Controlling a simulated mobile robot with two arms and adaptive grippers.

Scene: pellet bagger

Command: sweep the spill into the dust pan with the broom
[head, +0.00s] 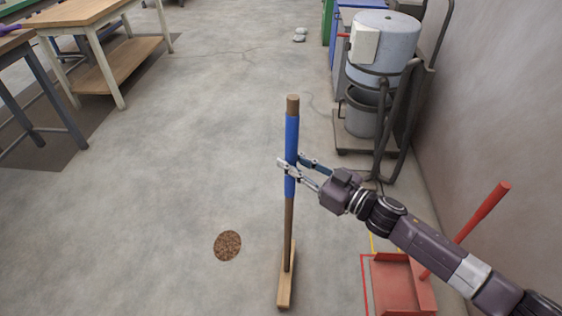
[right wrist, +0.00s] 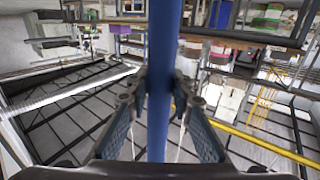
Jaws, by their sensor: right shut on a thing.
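The broom (head: 289,230) stands nearly upright, its wooden head at the floor and its handle wrapped in blue. My right gripper (head: 290,169) is shut on the blue part of the handle, which also runs through the middle of the right wrist view (right wrist: 160,90). The spill (head: 227,245) is a round brown patch of pellets on the floor, left of the broom head and apart from it. The red dust pan (head: 400,285) lies on the floor to the right of the broom, its long red handle leaning up behind my right arm. My left gripper is not in view.
A grey drum machine (head: 383,50) on a wheeled frame stands at the back right by the wall. Wooden workbenches (head: 85,15) stand at the upper left. A small pale item (head: 299,35) lies on the far floor. The floor around the spill is clear.

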